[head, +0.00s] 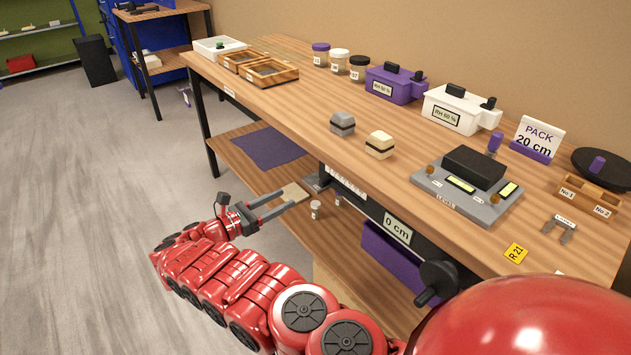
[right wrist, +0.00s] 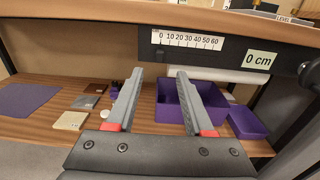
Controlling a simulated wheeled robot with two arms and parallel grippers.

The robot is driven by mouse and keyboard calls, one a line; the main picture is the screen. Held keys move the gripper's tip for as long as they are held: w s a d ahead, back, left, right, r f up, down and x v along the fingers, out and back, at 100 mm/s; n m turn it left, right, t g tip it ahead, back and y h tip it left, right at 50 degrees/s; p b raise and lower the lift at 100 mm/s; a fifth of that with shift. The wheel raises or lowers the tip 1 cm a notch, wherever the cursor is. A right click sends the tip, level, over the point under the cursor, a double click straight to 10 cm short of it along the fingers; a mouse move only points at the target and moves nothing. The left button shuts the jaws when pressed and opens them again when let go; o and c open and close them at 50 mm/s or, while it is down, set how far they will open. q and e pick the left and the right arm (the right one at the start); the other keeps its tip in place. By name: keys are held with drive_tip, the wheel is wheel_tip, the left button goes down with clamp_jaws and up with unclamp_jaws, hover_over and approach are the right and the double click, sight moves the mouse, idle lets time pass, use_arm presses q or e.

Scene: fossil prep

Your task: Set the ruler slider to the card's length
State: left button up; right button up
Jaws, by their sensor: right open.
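The card (head: 538,137) stands upright on the bench top and reads "PACK 20 cm". The ruler (head: 346,183) is a white scale on the bench's front edge; in the right wrist view the ruler (right wrist: 188,40) runs from 0 to 60. A readout (head: 397,228) to its right says "0 cm", as does the readout (right wrist: 261,58) in the wrist view. A grey slider (head: 317,182) sits at the ruler's left end, by the 0. My right gripper (head: 295,197) is open and empty, in front of and below that end; its fingers (right wrist: 160,74) point at it. My left gripper is not in view.
A dark crank knob (head: 437,278) projects from the front edge, right of the readout. Below is a shelf with a purple cloth (head: 268,147) and a purple bin (right wrist: 190,102). A grey level device (head: 468,188) stands on the bench top. The floor left is clear.

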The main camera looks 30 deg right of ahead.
sight(320, 181)
drive_tip(key=d, duration=0.8)
drive_tip(key=w+d+b, duration=0.1)
drive_tip(key=d, duration=0.4)
drive_tip(key=shift+f, duration=0.15)
clamp_jaws()
idle(0.8)
